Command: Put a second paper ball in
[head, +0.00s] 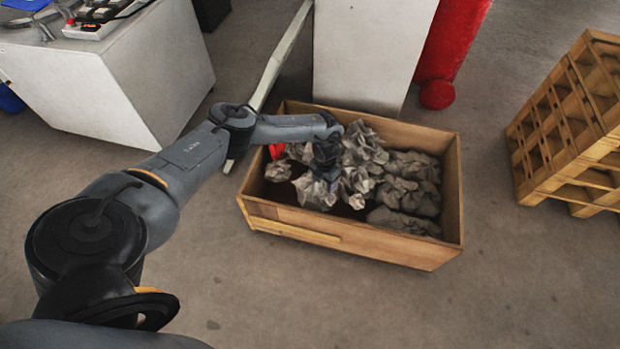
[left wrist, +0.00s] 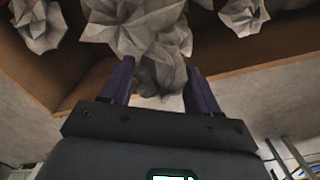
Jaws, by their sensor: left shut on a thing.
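Several crumpled grey paper balls (head: 412,195) lie in a wooden crate (head: 350,242) in the head view. My left arm reaches over the crate's back left, and my left gripper (head: 328,172) points down among the balls. In the left wrist view the left gripper (left wrist: 160,85) is shut on a crumpled paper ball (left wrist: 162,72), which sits between its two fingers. Other paper balls (left wrist: 130,22) are close by or touching it; the exact edge between them is hard to tell. My right gripper is not in view.
A red thing (head: 276,151) shows at the crate's back left corner. A pale cabinet (head: 368,50) and a red object (head: 450,50) stand behind the crate. Stacked wooden pallets (head: 580,125) stand at right. A white table (head: 120,80) is at upper left. The floor in front is clear.

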